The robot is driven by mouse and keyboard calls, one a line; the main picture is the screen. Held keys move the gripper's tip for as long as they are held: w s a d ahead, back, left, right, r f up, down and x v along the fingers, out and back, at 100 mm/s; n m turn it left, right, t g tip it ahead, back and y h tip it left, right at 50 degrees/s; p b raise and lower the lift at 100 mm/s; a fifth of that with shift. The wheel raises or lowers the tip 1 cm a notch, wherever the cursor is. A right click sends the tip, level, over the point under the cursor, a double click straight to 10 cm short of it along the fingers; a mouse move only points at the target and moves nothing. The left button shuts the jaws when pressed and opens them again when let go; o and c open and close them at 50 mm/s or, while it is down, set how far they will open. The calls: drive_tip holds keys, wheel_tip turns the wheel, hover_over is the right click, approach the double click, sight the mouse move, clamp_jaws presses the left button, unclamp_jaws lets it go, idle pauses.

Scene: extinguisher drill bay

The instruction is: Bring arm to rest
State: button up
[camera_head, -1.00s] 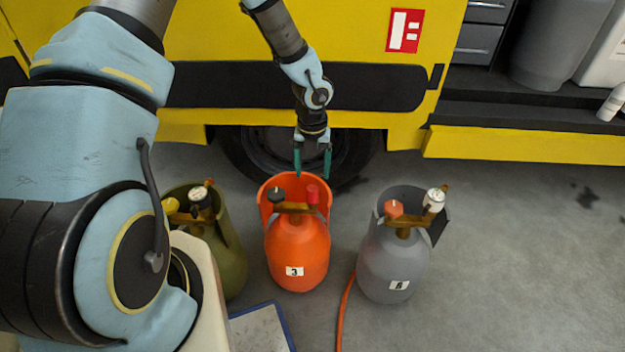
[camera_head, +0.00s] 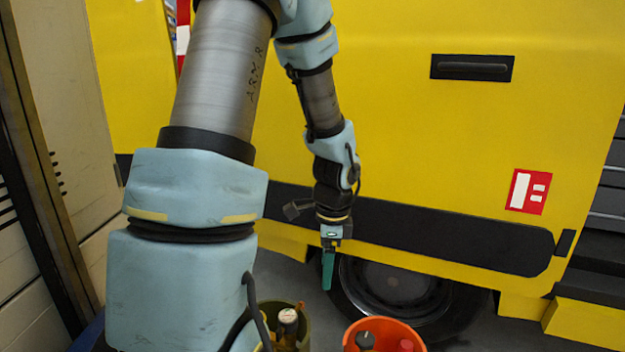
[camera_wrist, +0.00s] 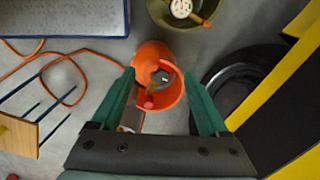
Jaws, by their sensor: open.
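My gripper (camera_head: 328,270) hangs fingers-down in the head view, above and to the left of the orange cylinder (camera_head: 384,337). In the head view its green fingers overlap, seen edge-on. In the wrist view my gripper (camera_wrist: 165,105) has its two green fingers spread wide apart with nothing held between them. The orange cylinder (camera_wrist: 152,58), with its dark knob and red knob, shows below and beyond the fingertips in the wrist view. My arm is bent and raised in front of the yellow vehicle.
The yellow vehicle (camera_head: 400,120) with its black wheel (camera_head: 395,290) stands close behind my gripper. An olive cylinder (camera_head: 287,318) is left of the orange one. An orange hose (camera_wrist: 75,60), a blue-edged board (camera_wrist: 65,30) and a wooden piece (camera_wrist: 18,135) lie on the floor.

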drive_tip(key=s+a+r+n+t+h+p, duration=0.1)
drive_tip(key=s+a+r+n, duration=0.3)
drive_tip(key=n, duration=0.5)
drive_tip(key=s+a+r+n, duration=0.2)
drive_tip(key=a+r+n, duration=0.3)
drive_tip(key=n, duration=0.4)
wheel_tip(320, 180, up, 12)
drive_tip(key=a+p, duration=0.1)
drive_tip(key=p, duration=1.2)
drive_tip(key=shift+w+f+m, duration=0.2)
drive_tip(key=shift+m, duration=0.2)
